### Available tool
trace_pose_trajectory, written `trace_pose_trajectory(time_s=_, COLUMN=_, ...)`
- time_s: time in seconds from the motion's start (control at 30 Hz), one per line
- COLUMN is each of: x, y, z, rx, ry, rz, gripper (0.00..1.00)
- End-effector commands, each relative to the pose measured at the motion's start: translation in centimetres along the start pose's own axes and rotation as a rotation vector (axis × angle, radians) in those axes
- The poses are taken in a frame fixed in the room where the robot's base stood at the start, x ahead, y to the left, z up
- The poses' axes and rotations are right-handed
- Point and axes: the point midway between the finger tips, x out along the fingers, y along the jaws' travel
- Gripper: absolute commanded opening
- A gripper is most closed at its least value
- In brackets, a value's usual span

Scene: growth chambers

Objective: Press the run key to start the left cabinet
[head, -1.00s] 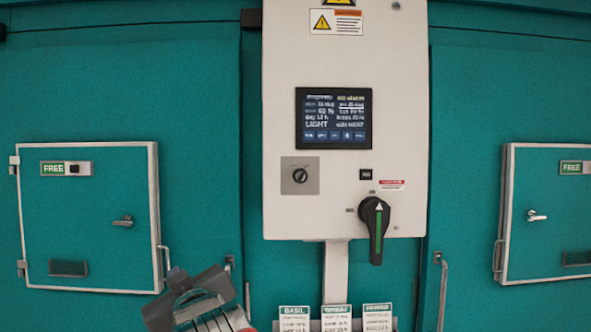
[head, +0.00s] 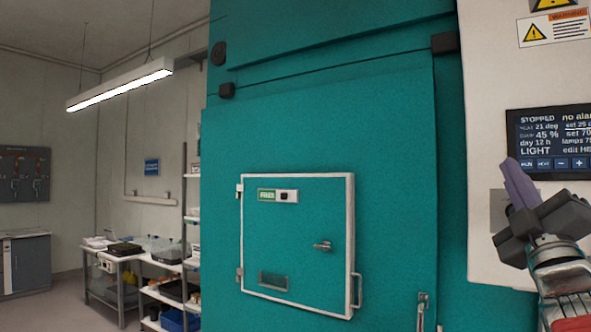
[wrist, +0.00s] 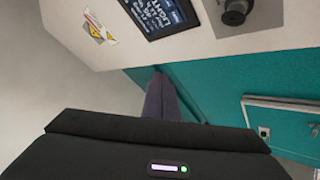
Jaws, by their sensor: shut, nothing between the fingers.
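The control screen (head: 550,140) is on the white panel at the right of the head view. It reads STOPPED, LIGHT and 21 deg, with a row of keys along its bottom. The run key (head: 527,164) is at the left end of that row. My gripper (head: 513,166) is shut and empty, its tip overlapping the screen's lower left corner in the picture; I cannot tell whether it touches. In the wrist view the fingers (wrist: 160,95) appear below the screen (wrist: 160,14). The teal left cabinet (head: 320,125) has a small closed door (head: 297,235) marked FREE.
The wrist view shows a dark knob (wrist: 235,11) beside the screen. A bench (head: 118,260) and a shelf rack (head: 170,295) with trays stand left of the cabinet. A grey unit (head: 27,263) stands at the far left. Floor there is partly clear.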

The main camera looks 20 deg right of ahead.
Motion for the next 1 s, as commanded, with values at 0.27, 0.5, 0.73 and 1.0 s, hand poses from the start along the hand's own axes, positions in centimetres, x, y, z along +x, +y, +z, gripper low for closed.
trace_pose_trajectory(time_s=0.27, x=-0.6, y=3.5, z=2.4, rx=-0.112, ry=-0.057, rz=0.051, gripper=0.00)
trace_pose_trajectory(time_s=0.5, x=-0.6, y=3.5, z=2.4, rx=-0.111, ry=-0.057, rz=0.050, gripper=0.00)
trace_pose_trajectory(time_s=0.73, x=-0.1, y=3.2, z=2.8, rx=-0.110, ry=-0.057, rz=0.049, gripper=0.00)
trace_pose_trajectory(time_s=1.0, x=1.5, y=2.0, z=4.3, rx=-0.108, ry=-0.057, rz=0.047, gripper=0.00)
